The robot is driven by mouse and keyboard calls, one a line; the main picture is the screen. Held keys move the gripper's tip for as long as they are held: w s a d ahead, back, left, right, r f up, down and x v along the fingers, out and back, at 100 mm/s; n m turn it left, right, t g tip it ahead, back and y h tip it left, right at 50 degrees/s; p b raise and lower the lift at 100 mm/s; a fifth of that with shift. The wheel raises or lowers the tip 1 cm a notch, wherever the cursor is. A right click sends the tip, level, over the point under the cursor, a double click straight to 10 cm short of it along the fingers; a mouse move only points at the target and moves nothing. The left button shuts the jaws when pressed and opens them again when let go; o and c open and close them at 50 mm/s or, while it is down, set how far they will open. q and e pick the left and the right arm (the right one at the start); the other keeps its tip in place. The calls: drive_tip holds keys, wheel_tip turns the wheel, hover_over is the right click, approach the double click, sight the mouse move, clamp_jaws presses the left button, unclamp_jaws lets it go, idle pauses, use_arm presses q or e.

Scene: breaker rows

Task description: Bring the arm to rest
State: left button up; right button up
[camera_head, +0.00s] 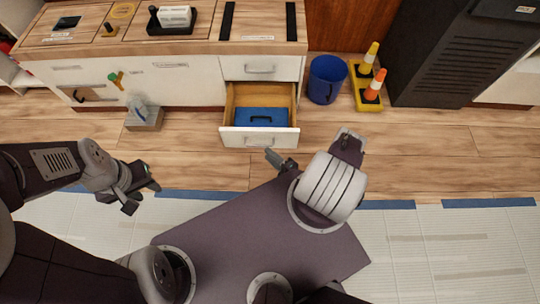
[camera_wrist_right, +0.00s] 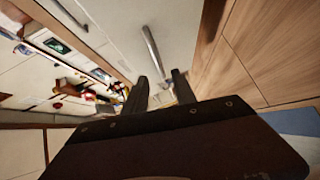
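My left gripper (camera_head: 146,195) hangs at the left in the head view, over the floor. Its fingers are apart and nothing is between them. My right gripper (camera_head: 276,160) is just in front of the pulled-out lower drawer (camera_head: 237,138), below its handle in the picture. In the right wrist view its two dark fingers (camera_wrist_right: 158,80) stand apart with an empty gap. A pale bar handle (camera_wrist_right: 152,50) shows beyond the fingertips, not touched as far as I can see.
A blue case (camera_head: 261,117) lies in the open drawer. A blue bucket (camera_head: 326,79) and a yellow tray with cones (camera_head: 368,98) stand right of the cabinet. A grey box (camera_head: 144,119) is on the floor at left. Blue tape (camera_head: 488,202) crosses the floor.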

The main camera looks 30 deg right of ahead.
use_arm(q)
drive_tip(key=shift+s+d, duration=0.15)
drive_tip(key=shift+s, duration=0.15)
use_arm(e)
drive_tip(key=shift+s+d, duration=0.2)
drive_tip(key=shift+s, duration=0.4)
